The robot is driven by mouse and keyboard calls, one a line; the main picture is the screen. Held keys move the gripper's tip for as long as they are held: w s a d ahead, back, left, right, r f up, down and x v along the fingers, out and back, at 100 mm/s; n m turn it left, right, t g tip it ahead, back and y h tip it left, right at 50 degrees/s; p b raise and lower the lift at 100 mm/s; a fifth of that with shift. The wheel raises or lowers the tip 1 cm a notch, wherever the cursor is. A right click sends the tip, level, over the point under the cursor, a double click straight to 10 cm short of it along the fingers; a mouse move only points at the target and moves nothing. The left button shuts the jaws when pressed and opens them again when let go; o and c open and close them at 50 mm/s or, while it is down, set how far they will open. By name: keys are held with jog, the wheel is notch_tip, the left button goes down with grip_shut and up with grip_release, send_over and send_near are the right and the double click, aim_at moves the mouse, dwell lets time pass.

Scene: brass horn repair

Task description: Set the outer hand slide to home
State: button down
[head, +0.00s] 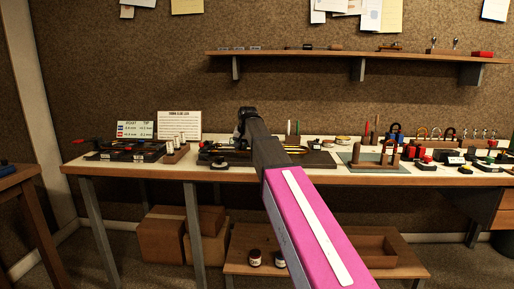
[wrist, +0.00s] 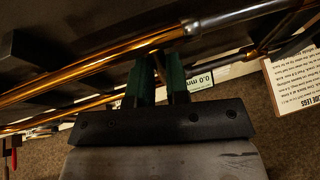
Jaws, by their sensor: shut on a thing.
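The outer hand slide shows in the wrist view as brass tubes (wrist: 90,64) running diagonally across the picture. A darker, silvery tube length (wrist: 235,18) continues from the upper brass tube toward the upper right. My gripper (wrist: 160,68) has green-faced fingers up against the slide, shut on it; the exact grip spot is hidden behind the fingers. In the head view, the slide's brass (head: 217,150) lies low over a dark mat on the bench. My arm covers the middle of the slide there, and the fingertips are hidden.
A small "0.0 mm" card (wrist: 203,82) shows beside the fingers. A printed sheet (head: 179,124) stands at the back of the bench. A round dark knob (head: 219,163) lies at the front edge. A wooden rack (head: 374,156) and several small parts crowd the right side.

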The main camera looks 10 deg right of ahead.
jog(key=a, duration=0.3)
jog(key=w+a, duration=0.1)
jog(key=a, duration=0.3)
jog(key=shift+w, duration=0.2)
jog(key=c, duration=1.1)
grip_release()
jog(key=shift+a, duration=0.15)
jog(key=shift+r, duration=0.1)
jog(key=shift+s+r, duration=0.15)
jog(key=shift+r, duration=0.1)
jog(key=v, duration=1)
